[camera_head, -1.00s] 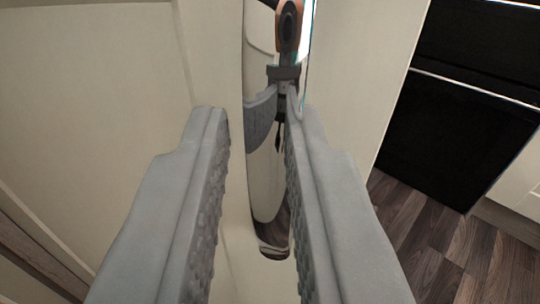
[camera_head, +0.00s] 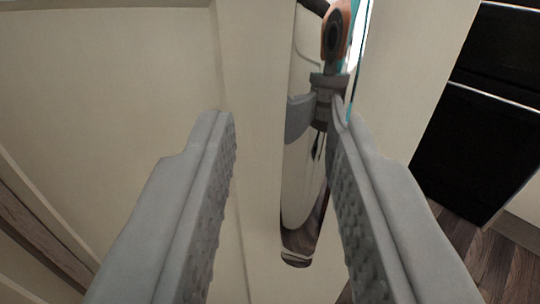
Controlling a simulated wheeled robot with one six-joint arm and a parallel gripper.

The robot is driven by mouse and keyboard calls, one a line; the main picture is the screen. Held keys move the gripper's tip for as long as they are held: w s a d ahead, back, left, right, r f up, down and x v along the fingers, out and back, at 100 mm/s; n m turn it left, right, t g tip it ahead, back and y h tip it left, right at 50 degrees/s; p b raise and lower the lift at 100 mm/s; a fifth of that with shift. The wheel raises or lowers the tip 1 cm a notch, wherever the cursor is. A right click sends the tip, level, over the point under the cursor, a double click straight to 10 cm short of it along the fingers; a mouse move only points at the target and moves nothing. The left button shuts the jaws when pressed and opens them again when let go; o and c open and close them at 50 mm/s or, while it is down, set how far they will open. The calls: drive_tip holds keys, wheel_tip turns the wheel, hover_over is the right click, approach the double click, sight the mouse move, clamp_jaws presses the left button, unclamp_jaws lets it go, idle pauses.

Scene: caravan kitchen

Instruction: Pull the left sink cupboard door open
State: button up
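A cream cupboard door (camera_head: 115,60) with a recessed panel fills the left and middle of the view. A shiny, mirror-like upright handle (camera_head: 300,215) stands on its cream front and reflects parts of my own arm. My gripper (camera_head: 285,112) is open, with one grey ridged finger on each side of the handle's line. The handle is much closer to the right finger, which overlaps its right edge; I cannot tell whether they touch. A clear gap shows between the left finger and the handle. I see no opening at the door's edge.
A black oven-like front (camera_head: 480,150) with a pale bar across it stands at the right. Dark wood-plank floor (camera_head: 470,255) shows below it. A brown wooden strip (camera_head: 35,235) runs along the lower left.

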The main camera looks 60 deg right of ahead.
drive_tip(key=shift+a, duration=0.1)
drive_tip(key=v, duration=0.7)
drive_tip(key=shift+s, duration=0.15)
drive_tip(key=shift+a+r, duration=0.1)
wheel_tip(320, 180, up, 28)
drive_tip(key=s+d+n+t+y, duration=0.2)
drive_tip(key=n+t+y, duration=0.3)
drive_tip(key=t+y, duration=0.5)
drive_tip(key=s+d+r+n+y, duration=0.1)
drive_tip(key=s+r+n, duration=0.1)
drive_tip(key=s, duration=0.6)
drive_tip(key=s+d+r+n+g+y, duration=0.1)
drive_tip(key=s+r+n+y, duration=0.1)
drive_tip(key=s+r, duration=0.3)
drive_tip(key=s+d+r+n+y, duration=0.1)
drive_tip(key=s+r+n+y, duration=0.1)
drive_tip(key=s, duration=1)
drive_tip(key=shift+s+d+r+n+g, duration=0.25)
drive_tip(key=shift+s+r+n+g, duration=0.15)
drive_tip(key=shift+r, duration=0.3)
